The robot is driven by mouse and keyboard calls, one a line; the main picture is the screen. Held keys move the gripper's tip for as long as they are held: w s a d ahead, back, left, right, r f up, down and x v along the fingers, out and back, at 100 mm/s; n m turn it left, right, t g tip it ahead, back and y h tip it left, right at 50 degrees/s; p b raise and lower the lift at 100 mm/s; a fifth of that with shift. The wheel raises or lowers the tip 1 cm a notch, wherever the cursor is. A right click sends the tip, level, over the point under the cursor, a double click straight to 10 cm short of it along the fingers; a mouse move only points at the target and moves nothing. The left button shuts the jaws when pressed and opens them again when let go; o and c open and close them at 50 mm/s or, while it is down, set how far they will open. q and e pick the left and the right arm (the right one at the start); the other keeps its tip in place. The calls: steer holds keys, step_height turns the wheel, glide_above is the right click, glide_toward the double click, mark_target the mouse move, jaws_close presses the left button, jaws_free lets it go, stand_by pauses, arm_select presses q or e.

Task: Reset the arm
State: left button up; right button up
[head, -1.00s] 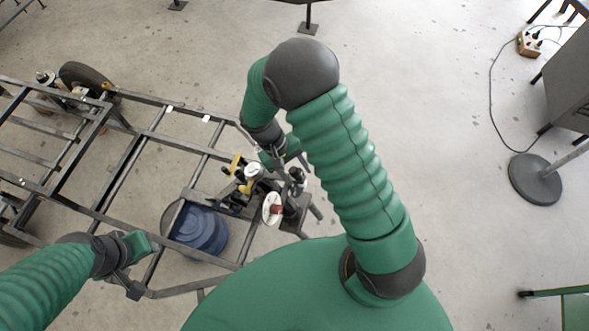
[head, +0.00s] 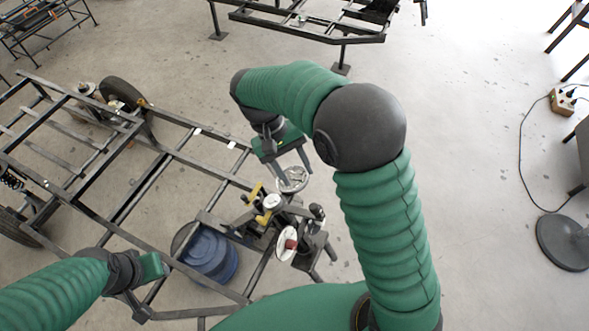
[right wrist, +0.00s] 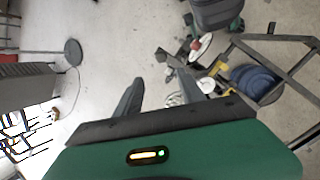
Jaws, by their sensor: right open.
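My right arm arches up over the right side of the head view. Its gripper (head: 297,178) is open, pointing down just behind the parts at the near right corner of the metal frame (head: 128,200). A silvery round part (head: 293,181) shows close to its fingertips; I cannot tell its distance from them. In the right wrist view the two dark fingers (right wrist: 158,84) are apart, with nothing clearly held between them. My left gripper (head: 143,290) is low at the left, by the frame's front rail; its fingers are not clear enough to judge.
A blue drum (head: 210,258) stands under the frame. A white disc with a red centre (head: 287,244) and a yellow tool (head: 255,193) are at the corner. Another frame (head: 310,20) stands behind. A round stand base (head: 565,242) is right; open floor lies between.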

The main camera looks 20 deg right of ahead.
steer(key=shift+r, duration=0.25)
steer(key=shift+f, duration=0.1)
steer(key=s+f+n+t+y+b, duration=0.1)
steer(key=s+f+t+y+b, duration=0.1)
steer(key=s+f+t, duration=0.4)
step_height(320, 180, down, 2)
steer(key=s+y, duration=0.1)
steer(key=s, duration=0.2)
steer(key=shift+d+b, duration=0.3)
steer(key=shift+b, duration=0.1)
steer(key=shift+s, duration=0.1)
stand_by(1.4)
